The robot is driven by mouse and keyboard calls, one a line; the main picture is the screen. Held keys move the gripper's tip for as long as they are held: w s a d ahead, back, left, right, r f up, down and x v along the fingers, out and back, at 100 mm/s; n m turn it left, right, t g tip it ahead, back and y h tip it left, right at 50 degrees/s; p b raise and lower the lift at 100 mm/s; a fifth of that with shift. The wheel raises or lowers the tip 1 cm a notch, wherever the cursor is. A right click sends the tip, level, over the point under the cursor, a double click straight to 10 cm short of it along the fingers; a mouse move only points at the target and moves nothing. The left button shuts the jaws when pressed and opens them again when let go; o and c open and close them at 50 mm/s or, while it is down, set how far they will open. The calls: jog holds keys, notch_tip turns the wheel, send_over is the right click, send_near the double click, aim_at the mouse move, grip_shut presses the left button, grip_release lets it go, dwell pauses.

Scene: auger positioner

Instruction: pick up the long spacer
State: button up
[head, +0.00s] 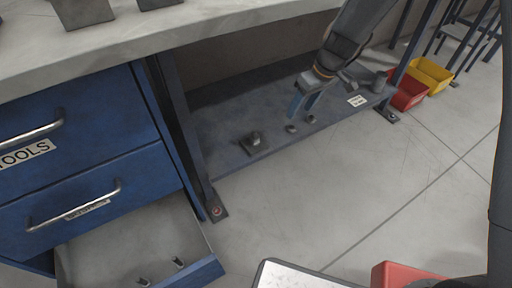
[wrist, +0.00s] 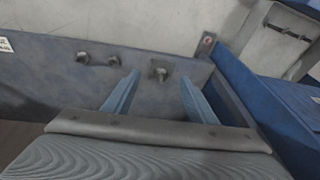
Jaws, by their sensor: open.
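Several small grey metal parts stand on the blue-grey lower shelf (head: 225,128); I cannot tell for sure which is the long spacer. One part on a square base (head: 254,142) is nearest the drawers, and two small round parts (head: 291,128) (head: 311,118) stand to its right. In the wrist view the part on the square base (wrist: 160,72) shows between and beyond my fingertips, and the two small parts (wrist: 83,58) (wrist: 114,60) are left of the fingers. My gripper (head: 299,112) is open and empty, pointing down above the shelf near the small parts.
A thicker grey cylinder (head: 378,82) and a white label (head: 356,100) are at the shelf's right end. The blue drawer cabinet (head: 90,160) stands left, its open bottom drawer (head: 120,238) holding small parts. Red (head: 408,92) and yellow (head: 430,74) bins lie right. The workbench top overhangs.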

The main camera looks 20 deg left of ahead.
aim_at(253, 136)
jog(key=w+a+f+n+b, duration=0.1)
jog(key=w+a+f+b, duration=0.1)
jog(key=a+f, duration=0.3)
jog(key=w+a+f+n+b, duration=0.2)
jog(key=a+f+b, duration=0.2)
jog(key=f, duration=0.6)
jog(key=w+a+f+n+y+b, duration=0.1)
jog(key=a+f+b, duration=0.3)
jog(key=a+f, duration=0.4)
jog(key=shift+w+f+n, duration=0.35)
jog(key=shift+w+n, duration=0.2)
jog(key=shift+n, duration=0.15)
jog(key=shift+w+b+x, duration=0.15)
jog(key=shift+b+x, duration=0.5)
jog(key=shift+x, duration=0.7)
jog(key=shift+w+b+x, duration=0.15)
jog(key=shift+b+x, duration=0.45)
jog(key=shift+x, duration=0.75)
jog(key=shift+c, duration=0.6)
jog(key=shift+r, duration=0.1)
grip_shut()
